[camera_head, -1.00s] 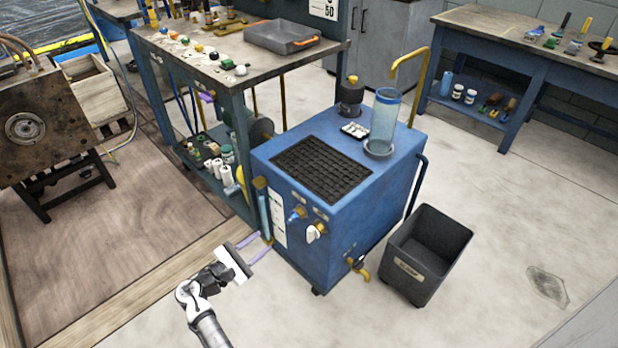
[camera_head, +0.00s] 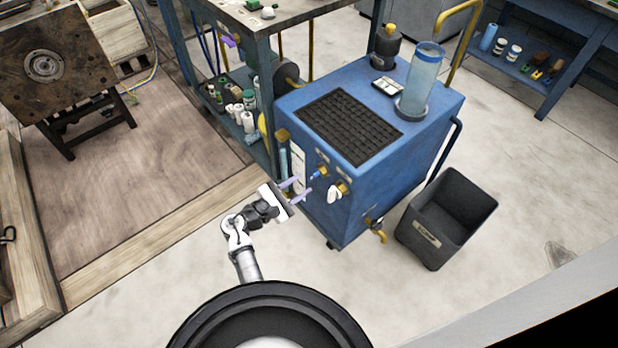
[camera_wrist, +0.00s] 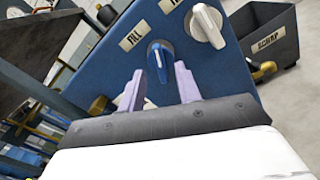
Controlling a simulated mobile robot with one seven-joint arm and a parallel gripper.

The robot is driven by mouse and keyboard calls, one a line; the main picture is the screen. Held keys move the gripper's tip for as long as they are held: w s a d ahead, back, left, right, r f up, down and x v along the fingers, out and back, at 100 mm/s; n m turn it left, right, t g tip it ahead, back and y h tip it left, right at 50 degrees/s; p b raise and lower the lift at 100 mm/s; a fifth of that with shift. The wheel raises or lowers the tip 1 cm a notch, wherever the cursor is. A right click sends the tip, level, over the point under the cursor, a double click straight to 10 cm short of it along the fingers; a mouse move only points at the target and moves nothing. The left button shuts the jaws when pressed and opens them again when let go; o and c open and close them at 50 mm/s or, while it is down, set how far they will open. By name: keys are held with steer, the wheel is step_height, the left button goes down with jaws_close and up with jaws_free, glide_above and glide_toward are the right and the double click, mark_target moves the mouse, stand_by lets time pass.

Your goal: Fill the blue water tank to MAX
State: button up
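The blue water tank (camera_head: 375,195) is a box-shaped unit with a black grille on top. On its front a blue-handled valve (camera_head: 319,173) sits left of a white-handled valve (camera_head: 335,193). In the wrist view the blue handle (camera_wrist: 160,58) is beside a FILL label, with the white handle (camera_wrist: 207,25) above right. A clear gauge tube (camera_head: 284,161) and pale scale are at the front's left edge; the water level is unreadable. My gripper (camera_head: 298,190) is open and empty at the front, its purple fingers (camera_wrist: 158,71) either side of the blue handle in the wrist view; contact is unclear.
A black scrap bin (camera_head: 448,215) stands right of the tank, near a brass drain tap (camera_head: 377,229). A clear cylinder (camera_head: 420,80) and a dark bottle (camera_head: 386,45) stand on top. A workbench (camera_head: 270,22) is behind left. Floor in front is clear.

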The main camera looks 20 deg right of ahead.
mark_target(311, 178)
steer(key=shift+x, duration=2)
steer(key=shift+c, duration=0.4)
